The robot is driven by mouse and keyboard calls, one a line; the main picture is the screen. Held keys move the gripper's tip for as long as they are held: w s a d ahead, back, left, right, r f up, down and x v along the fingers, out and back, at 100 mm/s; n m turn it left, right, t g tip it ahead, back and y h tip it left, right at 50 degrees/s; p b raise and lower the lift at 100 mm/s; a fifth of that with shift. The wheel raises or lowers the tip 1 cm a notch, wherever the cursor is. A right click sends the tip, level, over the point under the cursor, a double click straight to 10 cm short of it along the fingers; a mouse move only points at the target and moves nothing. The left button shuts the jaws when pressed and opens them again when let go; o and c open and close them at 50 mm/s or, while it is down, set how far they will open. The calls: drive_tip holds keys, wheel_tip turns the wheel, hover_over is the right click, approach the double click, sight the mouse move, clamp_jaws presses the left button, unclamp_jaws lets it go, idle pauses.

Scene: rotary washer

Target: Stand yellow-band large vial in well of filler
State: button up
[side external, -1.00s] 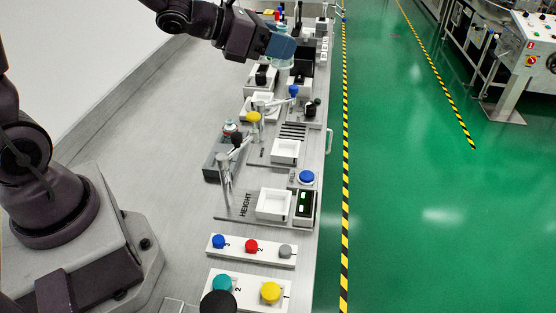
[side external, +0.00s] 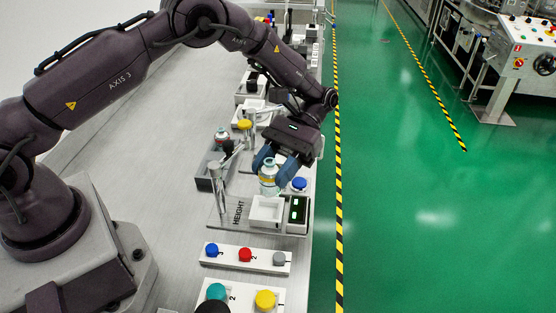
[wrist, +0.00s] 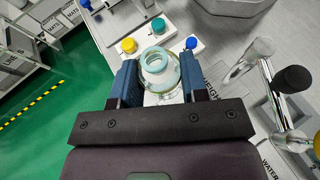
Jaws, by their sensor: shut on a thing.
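The large vial (side external: 269,184) is clear and pale teal with a yellowish band, and it is upright. My gripper (side external: 275,167) is shut on it, with one blue finger on each side. In the wrist view the vial's open round mouth (wrist: 156,62) shows between the fingers (wrist: 158,82). The vial is just above or behind the white tray (side external: 265,210) on the plate marked HEIGHT; I cannot tell whether it touches anything. In the wrist view a plate marked WATER (wrist: 272,166) is at the lower right. I cannot identify the filler's well for certain.
A metal post (side external: 219,190) stands left of the vial. A blue button (side external: 299,184) and a green display (side external: 296,211) are to its right. Button panels (side external: 245,259) lie in front.

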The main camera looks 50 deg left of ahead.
sight(265, 166)
drive_tip(key=a+f+m+t+y, duration=0.1)
drive_tip(key=m+y, duration=0.3)
drive_tip(key=y, duration=0.1)
drive_tip(key=w+a+f+m+t+y, duration=0.1)
drive_tip(key=a+f+m+t+y, duration=0.1)
drive_tip(key=m+y, duration=0.3)
drive_tip(key=w+a+f+m+t+y, duration=0.1)
drive_tip(key=a+m+t+y, duration=0.1)
drive_tip(key=m+y, duration=0.3)
drive_tip(key=shift+a+f, duration=0.15)
drive_tip(key=w+a+r+m+t+y, duration=0.2)
drive_tip(key=w+a+r+m+t, duration=0.1)
drive_tip(key=w+a+m+t, duration=0.75)
drive_tip(key=shift+m+t, duration=0.35)
drive_tip(key=shift+t, duration=0.6)
drive_tip(key=f, duration=0.2)
drive_tip(key=d+f, duration=0.1)
drive_tip(key=f, duration=0.1)
drive_tip(key=shift+d+f, duration=0.15)
drive_tip(key=shift+f, duration=2.45)
drive_tip(key=shift+c, duration=0.8)
drive_tip(key=o, duration=1.1)
drive_tip(key=shift+c, duration=0.2)
